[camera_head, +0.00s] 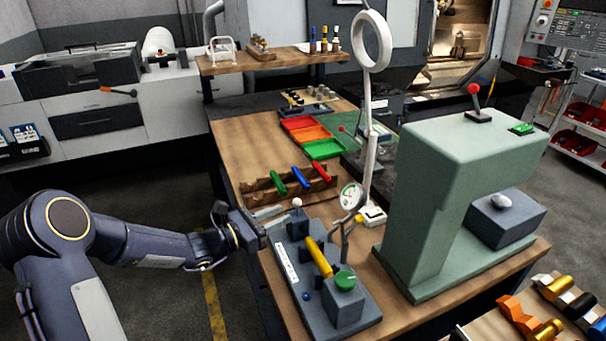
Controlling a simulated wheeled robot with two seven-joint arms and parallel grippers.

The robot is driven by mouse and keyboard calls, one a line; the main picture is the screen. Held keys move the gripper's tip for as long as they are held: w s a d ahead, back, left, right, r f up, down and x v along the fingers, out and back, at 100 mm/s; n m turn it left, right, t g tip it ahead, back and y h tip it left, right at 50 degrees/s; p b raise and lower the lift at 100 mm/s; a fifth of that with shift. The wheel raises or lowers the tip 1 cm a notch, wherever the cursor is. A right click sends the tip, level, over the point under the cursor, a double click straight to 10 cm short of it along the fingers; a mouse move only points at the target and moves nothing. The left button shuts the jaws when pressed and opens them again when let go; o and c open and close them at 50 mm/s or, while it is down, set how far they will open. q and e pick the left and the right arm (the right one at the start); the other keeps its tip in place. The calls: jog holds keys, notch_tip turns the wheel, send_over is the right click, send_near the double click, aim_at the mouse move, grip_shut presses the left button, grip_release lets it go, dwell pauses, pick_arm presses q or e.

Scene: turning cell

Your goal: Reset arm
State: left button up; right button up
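My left arm comes in from the left, and my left gripper (270,222) is at the near left edge of the wooden bench (231,150). Its fingers point right, beside a grey fixture (318,272) with a yellow cylinder (319,257) and a green knob (345,280). The fingers look parted with nothing between them. I cannot tell whether they touch the fixture. My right gripper does not show.
A large green press-like machine (437,190) stands on the bench's right. A ring magnifier (371,40) rises behind the fixture. A rack with coloured handles (300,180) and red, orange and green trays (322,149) lie further back. Floor left of the bench is clear.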

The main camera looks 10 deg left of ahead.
pick_arm(q)
jog(key=s+d+r+m+g, duration=0.3)
jog(key=s+m+g, duration=0.1)
jog(key=s+m, duration=0.35)
jog(key=s+d+r+m+g, duration=0.3)
jog(key=s+r+m, duration=0.1)
jog(key=s+m, duration=0.4)
jog(key=s+a+f+m+y, duration=0.2)
jog(key=s+a+m+y, duration=0.2)
jog(key=s, duration=0.5)
jog(key=s+a+f+m+y, duration=0.2)
jog(key=s+m+y, duration=0.3)
jog(key=s, duration=0.4)
jog(key=shift+s+a+m, duration=0.25)
jog(key=shift+a+m, duration=0.2)
jog(key=shift+a, duration=0.4)
